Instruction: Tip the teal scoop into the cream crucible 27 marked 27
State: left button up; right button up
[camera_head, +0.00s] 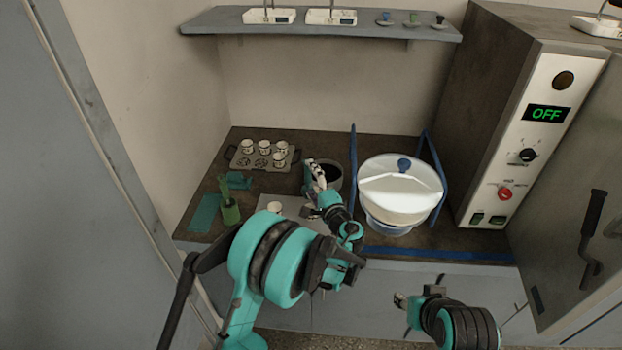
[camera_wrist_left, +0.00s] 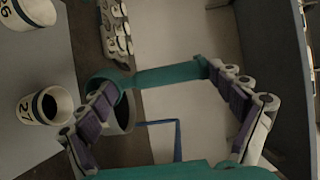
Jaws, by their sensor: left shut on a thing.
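The teal scoop (camera_wrist_left: 165,76) is held between the fingertips of my left gripper (camera_wrist_left: 172,78). One end of it overlaps the rim of a grey bowl (camera_wrist_left: 126,122) with a dark inside; I cannot tell whether they touch or what the scoop holds. In the head view my left gripper (camera_head: 318,182) is beside that bowl (camera_head: 334,176) and hides the scoop. The cream crucible 27 (camera_wrist_left: 38,112), marked 27, stands left of the gripper in the wrist view, its opening clear. A pale cup (camera_head: 274,207) shows behind my left arm. My right gripper (camera_head: 401,300) hangs low at the front; its jaws are unclear.
A crucible marked 26 (camera_wrist_left: 30,10) is near crucible 27. A tray (camera_head: 243,163) of several cups stands at the back left. A large white-lidded container (camera_head: 400,205) with blue posts stands right of the bowl.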

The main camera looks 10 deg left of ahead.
aim_at(309, 172)
pick_arm(q)
jog(key=g+p, duration=0.1)
jog(key=p, duration=0.1)
jog(key=w+a+r+g+h+p, duration=0.1)
jog(key=w+g+p, duration=0.1)
jog(key=p, duration=0.1)
jog(key=shift+w+a+r+h+p, duration=0.2)
jog(key=shift+a+r+h+p, duration=0.05)
jog(key=shift+h+p, duration=0.15)
jog(key=shift+w+a+f+g+p, duration=0.15)
jog(key=shift+w+g+p, duration=0.2)
jog(key=shift+g, duration=0.15)
jog(key=shift+f, duration=0.1)
jog(key=g+h+p, duration=0.1)
jog(key=w+a+g+h+p, duration=0.1)
jog(key=w+g+p, duration=0.1)
jog(key=g+p, duration=0.1)
jog(key=shift+w+a+f+h, duration=0.2)
jog(key=shift+w+h, duration=0.05)
jog(key=shift+h, duration=0.15)
jog(key=shift+a, duration=0.1)
